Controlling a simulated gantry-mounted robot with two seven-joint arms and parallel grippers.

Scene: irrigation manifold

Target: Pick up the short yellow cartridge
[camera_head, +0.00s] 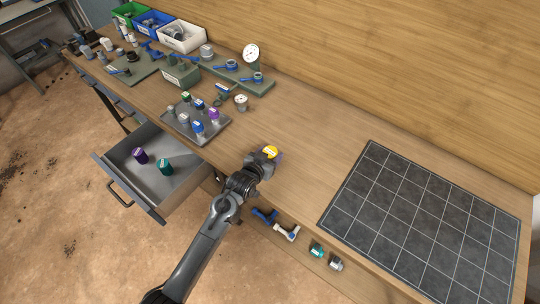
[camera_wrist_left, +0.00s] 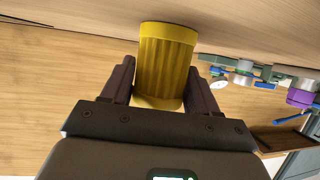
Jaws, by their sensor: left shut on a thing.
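The short yellow cartridge (camera_head: 270,152) shows at the tip of my left gripper (camera_head: 266,160) in the head view, over the wooden bench. In the left wrist view the ribbed yellow cartridge (camera_wrist_left: 165,65) is between the two dark fingers of my left gripper (camera_wrist_left: 162,88), which are shut on it. Its far end is close to the wooden surface; I cannot tell whether it touches. My right gripper is not in view.
A grey tray (camera_head: 213,134) of several capped cartridges stands left of my left gripper. An open drawer (camera_head: 180,188) holds a purple cartridge (camera_head: 140,156) and a green cartridge (camera_head: 165,167). A dark gridded mat (camera_head: 425,225) lies to the right.

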